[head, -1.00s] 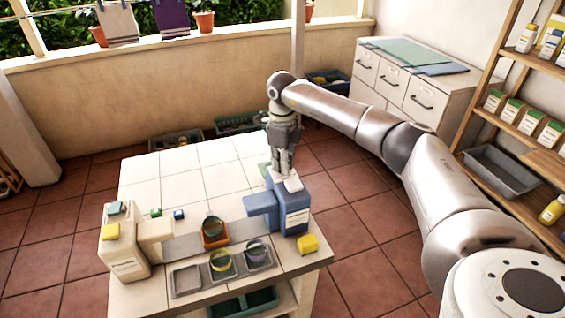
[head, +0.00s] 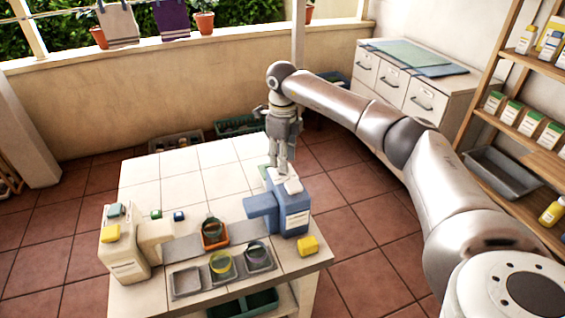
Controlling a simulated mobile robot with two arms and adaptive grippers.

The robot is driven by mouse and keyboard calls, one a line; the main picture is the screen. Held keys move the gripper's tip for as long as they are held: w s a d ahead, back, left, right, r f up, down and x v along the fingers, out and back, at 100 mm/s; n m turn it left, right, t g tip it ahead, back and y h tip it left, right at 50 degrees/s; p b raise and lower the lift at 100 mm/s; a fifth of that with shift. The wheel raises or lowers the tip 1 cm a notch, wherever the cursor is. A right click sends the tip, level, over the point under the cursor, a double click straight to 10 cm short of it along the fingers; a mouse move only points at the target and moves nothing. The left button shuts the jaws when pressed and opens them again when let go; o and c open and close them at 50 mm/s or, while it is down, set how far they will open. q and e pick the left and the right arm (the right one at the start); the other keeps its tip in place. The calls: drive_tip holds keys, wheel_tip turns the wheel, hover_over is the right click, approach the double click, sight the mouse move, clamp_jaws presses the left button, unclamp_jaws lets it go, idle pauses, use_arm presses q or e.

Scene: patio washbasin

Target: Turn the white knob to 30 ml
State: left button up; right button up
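A blue dispenser (head: 293,212) with a white label stands at the right side of the tiled table. A small white piece (head: 292,187) on its top may be the white knob; its dial marks are too small to read. My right gripper (head: 279,167) points straight down over the back of the dispenser's top, just behind and left of the white piece. Its fingers look close together, but I cannot tell whether they are open or shut, or whether they touch anything. My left gripper is not in view.
A cream dispenser (head: 122,250) stands at the table's left. An orange holder with a cup (head: 214,236) sits between the dispensers. Grey trays (head: 187,282), two with cups, line the front. A yellow block (head: 308,246) lies at the right edge. The table's back (head: 185,180) is clear.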

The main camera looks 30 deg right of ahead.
wheel_tip(320, 180, up, 9)
drive_tip(key=shift+r, duration=0.15)
idle(0.5)
